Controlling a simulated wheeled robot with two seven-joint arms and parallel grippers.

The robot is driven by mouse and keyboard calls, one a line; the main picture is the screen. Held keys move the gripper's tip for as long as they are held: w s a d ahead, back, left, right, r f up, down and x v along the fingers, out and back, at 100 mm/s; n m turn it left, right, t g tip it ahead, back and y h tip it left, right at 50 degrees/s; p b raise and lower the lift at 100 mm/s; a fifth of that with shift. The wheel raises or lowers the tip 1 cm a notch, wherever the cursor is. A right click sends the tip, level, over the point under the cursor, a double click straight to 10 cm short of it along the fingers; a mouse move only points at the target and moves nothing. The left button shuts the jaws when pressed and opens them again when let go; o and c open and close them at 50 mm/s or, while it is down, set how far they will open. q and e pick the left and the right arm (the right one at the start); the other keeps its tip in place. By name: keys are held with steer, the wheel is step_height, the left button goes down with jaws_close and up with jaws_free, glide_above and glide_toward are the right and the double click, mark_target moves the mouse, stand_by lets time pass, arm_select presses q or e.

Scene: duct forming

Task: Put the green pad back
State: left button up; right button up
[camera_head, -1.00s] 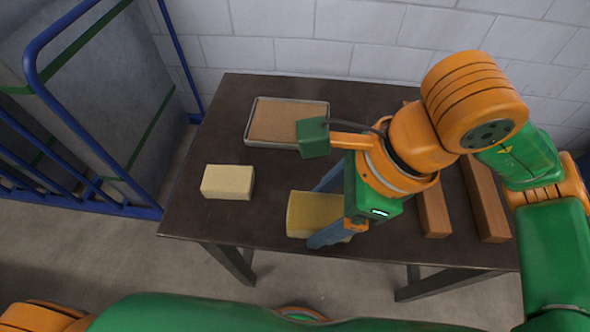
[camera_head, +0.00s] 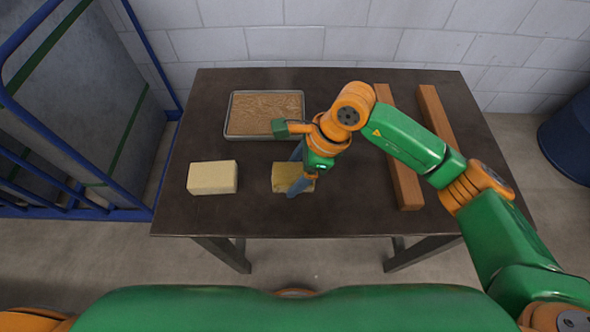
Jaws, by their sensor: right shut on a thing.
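No clearly green pad shows. A dull yellow block (camera_head: 283,172) is at the middle of the dark table, between the fingers of my right gripper (camera_head: 299,184). The right gripper points down and is shut on this block; its blue fingers cover the block's right part. Whether the block's underside touches the table cannot be told. A pale cream block (camera_head: 212,177) lies on the table to its left, apart from it. My left gripper is not in view.
A metal tray (camera_head: 228,115) with a brown rippled filling lies behind the yellow block. Two long wooden bars (camera_head: 408,185) (camera_head: 438,112) lie on the right of the table (camera_head: 330,215). A blue-framed cart (camera_head: 110,214) stands left and a blue barrel (camera_head: 570,140) right.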

steer(key=o, duration=1.1)
steer(key=shift+f, duration=0.1)
steer(key=b+v, duration=0.1)
steer(key=v, duration=1.1)
steer(key=shift+r, duration=0.25)
